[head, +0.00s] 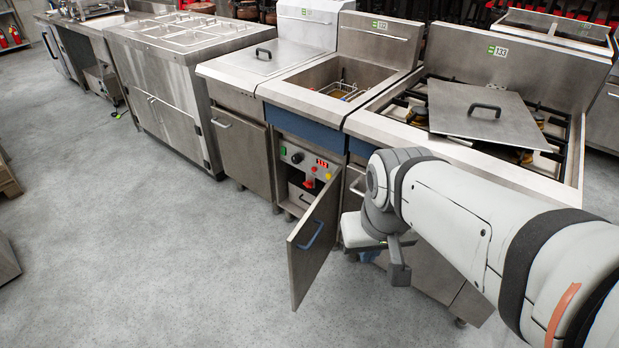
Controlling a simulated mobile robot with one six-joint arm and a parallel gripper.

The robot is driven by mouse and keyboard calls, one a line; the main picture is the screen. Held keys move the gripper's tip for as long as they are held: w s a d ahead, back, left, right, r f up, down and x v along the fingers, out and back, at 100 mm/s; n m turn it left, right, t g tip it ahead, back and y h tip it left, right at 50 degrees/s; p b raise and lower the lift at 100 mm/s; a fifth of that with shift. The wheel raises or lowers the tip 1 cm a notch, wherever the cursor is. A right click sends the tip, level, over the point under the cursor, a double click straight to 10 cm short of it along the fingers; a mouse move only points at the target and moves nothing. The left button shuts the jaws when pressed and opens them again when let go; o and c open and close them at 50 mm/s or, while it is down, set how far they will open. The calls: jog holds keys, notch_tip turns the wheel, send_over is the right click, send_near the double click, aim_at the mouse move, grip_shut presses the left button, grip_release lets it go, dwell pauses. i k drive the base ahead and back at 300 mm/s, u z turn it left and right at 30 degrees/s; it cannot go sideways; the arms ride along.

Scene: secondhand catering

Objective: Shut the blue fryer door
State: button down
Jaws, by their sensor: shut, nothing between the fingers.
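The fryer door (318,232) is a steel panel with a blue bar handle (314,234). It stands swung wide open, out over the floor, below the fryer with the blue front band (302,130). The open cabinet shows a control panel (304,159) with a red display and knobs. My gripper (399,274) is to the right of the door, apart from it in the picture, pointing down and shut with nothing in it. Part of the gripper and wrist is hidden by my own arm.
A lidded steel unit (240,140) stands left of the fryer. A range (455,160) with a loose lid (486,112) on its burners stands to the right, partly behind my arm. The grey floor (180,260) in front and to the left is clear.

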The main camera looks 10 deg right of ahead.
aim_at(310, 245)
jog(key=u, duration=0.05)
jog(key=i, duration=1)
jog(key=z, duration=0.05)
jog(key=k, duration=0.9)
jog(key=z, duration=0.05)
jog(key=i, duration=0.3)
jog(key=u, duration=0.3)
